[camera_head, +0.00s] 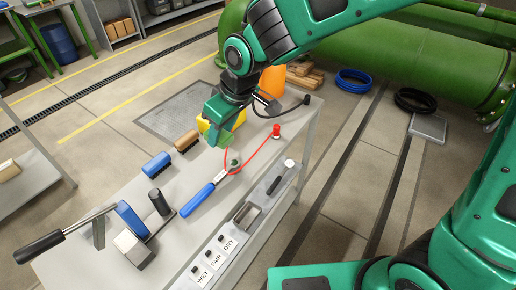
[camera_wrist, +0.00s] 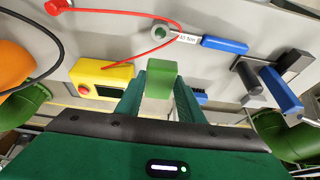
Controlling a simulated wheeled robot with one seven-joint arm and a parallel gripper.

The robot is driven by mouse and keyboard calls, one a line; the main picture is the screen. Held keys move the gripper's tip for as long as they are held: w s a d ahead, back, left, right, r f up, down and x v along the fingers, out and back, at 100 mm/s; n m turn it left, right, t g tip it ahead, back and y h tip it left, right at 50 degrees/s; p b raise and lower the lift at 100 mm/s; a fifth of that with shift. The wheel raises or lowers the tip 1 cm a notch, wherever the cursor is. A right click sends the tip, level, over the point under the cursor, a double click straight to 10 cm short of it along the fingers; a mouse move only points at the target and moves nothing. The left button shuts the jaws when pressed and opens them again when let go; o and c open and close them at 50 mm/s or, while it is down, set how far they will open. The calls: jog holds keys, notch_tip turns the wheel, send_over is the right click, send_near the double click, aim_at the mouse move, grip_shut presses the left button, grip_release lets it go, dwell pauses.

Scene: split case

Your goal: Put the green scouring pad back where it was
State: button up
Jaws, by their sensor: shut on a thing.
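My gripper (camera_head: 222,132) is above the far part of the grey workbench (camera_head: 188,172). In the wrist view my gripper (camera_wrist: 160,95) has its two fingers on either side of the green scouring pad (camera_wrist: 161,78), a small green block, and is shut on it. In the head view the pad is hard to tell apart from the green fingers. The bench top lies below the pad; I cannot tell the gap between them. No marked spot for the pad can be made out.
A yellow box (camera_wrist: 101,79) with a red button stands close beside the pad. A red cable (camera_head: 256,150) loops near a blue-handled tool (camera_head: 198,201). Blue (camera_head: 156,166) and brown (camera_head: 187,141) brushes lie along the left edge. A label strip (camera_head: 214,255) runs along the front.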

send_over(253, 150)
jog(key=d, duration=0.1)
jog(key=f, duration=0.4)
jog(key=s+f, duration=0.1)
jog(key=f, duration=0.2)
jog(key=shift+w+d+f, duration=0.1)
jog(key=shift+d+f, duration=0.05)
jog(key=shift+f, duration=1.85)
jog(key=shift+f, duration=0.1)
jog(key=o, duration=1.1)
jog(key=v, duration=1.2)
